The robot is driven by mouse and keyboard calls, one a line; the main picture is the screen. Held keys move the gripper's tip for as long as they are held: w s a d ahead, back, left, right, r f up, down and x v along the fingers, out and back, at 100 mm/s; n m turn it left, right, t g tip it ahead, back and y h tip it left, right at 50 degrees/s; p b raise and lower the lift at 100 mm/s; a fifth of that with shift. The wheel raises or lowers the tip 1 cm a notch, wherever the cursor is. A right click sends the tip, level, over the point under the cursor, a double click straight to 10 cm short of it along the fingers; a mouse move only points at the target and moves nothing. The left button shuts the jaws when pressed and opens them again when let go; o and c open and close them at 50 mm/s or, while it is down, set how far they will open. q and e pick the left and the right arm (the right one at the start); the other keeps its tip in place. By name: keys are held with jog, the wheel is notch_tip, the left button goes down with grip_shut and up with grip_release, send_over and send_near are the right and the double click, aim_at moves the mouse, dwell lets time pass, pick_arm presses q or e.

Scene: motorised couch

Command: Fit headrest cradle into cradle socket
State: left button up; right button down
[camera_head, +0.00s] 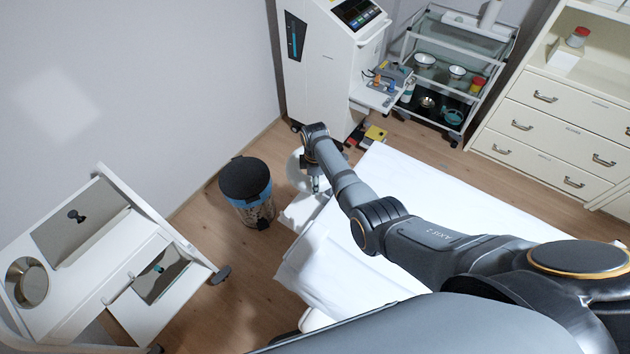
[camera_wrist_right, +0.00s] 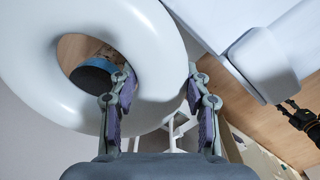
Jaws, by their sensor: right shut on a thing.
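The headrest cradle is a smooth white ring (camera_wrist_right: 30,70), large at the upper left of the right wrist view. In the head view it shows as a small white curve (camera_head: 295,170), partly hidden by my right arm. My right gripper (camera_wrist_right: 160,74) is shut on the ring's right side, one finger inside the hole and one outside; it also shows in the head view (camera_head: 318,184). The white-covered couch (camera_head: 385,190) lies beside and below it. A pale rounded block (camera_wrist_right: 262,65) stands apart right of the ring; I cannot make out the cradle socket.
A dark-lidded bin (camera_head: 246,185) stands on the floor just left of the cradle. A white machine (camera_head: 325,70) and a glass-shelved trolley (camera_head: 455,75) stand behind. A white cart (camera_head: 105,265) is at lower left.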

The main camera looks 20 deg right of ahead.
notch_tip(320, 180, down, 6)
jog(key=b, duration=0.5)
jog(key=shift+f, duration=0.15)
dwell(2.0)
jog(key=c, duration=0.7)
grip_release()
jog(key=shift+c, duration=0.2)
jog(key=shift+o, duration=0.9)
jog(key=shift+s, duration=0.1)
notch_tip(320, 180, up, 12)
jog(key=shift+r, duration=0.1)
